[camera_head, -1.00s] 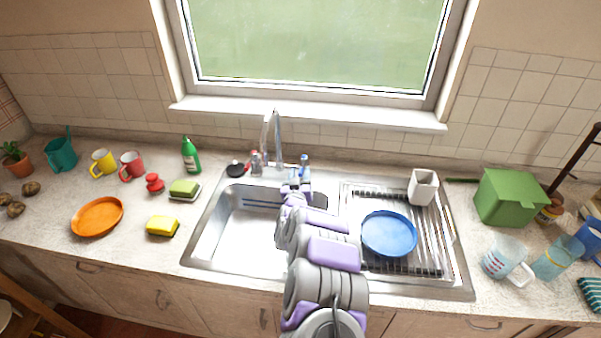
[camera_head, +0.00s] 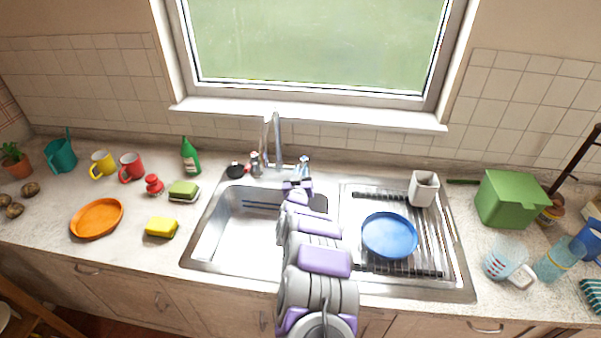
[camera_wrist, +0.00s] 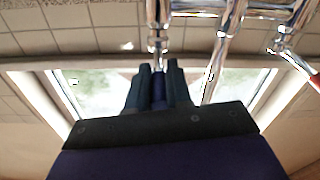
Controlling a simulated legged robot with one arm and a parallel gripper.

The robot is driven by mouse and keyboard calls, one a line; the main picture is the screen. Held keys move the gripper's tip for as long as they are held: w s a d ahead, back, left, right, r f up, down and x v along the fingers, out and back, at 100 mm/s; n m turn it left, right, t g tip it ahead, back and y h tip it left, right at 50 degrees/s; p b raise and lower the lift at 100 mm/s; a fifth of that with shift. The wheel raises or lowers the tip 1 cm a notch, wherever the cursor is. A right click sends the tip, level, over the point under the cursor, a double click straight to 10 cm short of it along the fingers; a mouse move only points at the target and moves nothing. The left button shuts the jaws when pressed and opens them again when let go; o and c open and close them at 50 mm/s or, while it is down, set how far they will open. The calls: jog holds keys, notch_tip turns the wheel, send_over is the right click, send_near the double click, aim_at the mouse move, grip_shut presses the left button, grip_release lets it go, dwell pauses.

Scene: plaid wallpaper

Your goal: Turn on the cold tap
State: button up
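The cold tap (camera_head: 304,163) stands to the right of the curved spout (camera_head: 277,135) behind the sink. My gripper (camera_head: 297,185) is just in front of it, reaching over the sink. In the wrist view, two dark fingers of my gripper (camera_wrist: 157,75) stand close together on either side of the blue end of the cold tap's handle (camera_wrist: 157,82). The chrome part of the tap (camera_wrist: 156,30) rises past the fingertips. The fingertips are hidden in the head view. The hot tap (camera_head: 256,163) is left of the spout, apart from my gripper.
The sink (camera_head: 228,225) lies under my arm. A blue plate (camera_head: 389,235) and a pale cup (camera_head: 424,188) stand on the drainer to the right. A green bottle (camera_head: 190,156) and sponges are to the left. The window sill (camera_head: 310,114) is behind the spout.

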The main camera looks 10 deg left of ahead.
grip_shut()
jog(key=shift+d+r+n+y+p, duration=0.2)
jog(key=shift+d+n+y+p, duration=0.05)
jog(key=shift+n+y+p, duration=0.1)
jog(key=d+n+y+p, duration=0.1)
jog(key=n+y, duration=0.1)
jog(key=y, duration=0.1)
jog(key=shift+w+d, duration=0.1)
jog(key=shift+d, duration=0.1)
jog(key=shift+f+g+y, duration=0.1)
jog(key=shift+g+y, duration=0.2)
jog(key=shift+y, duration=0.05)
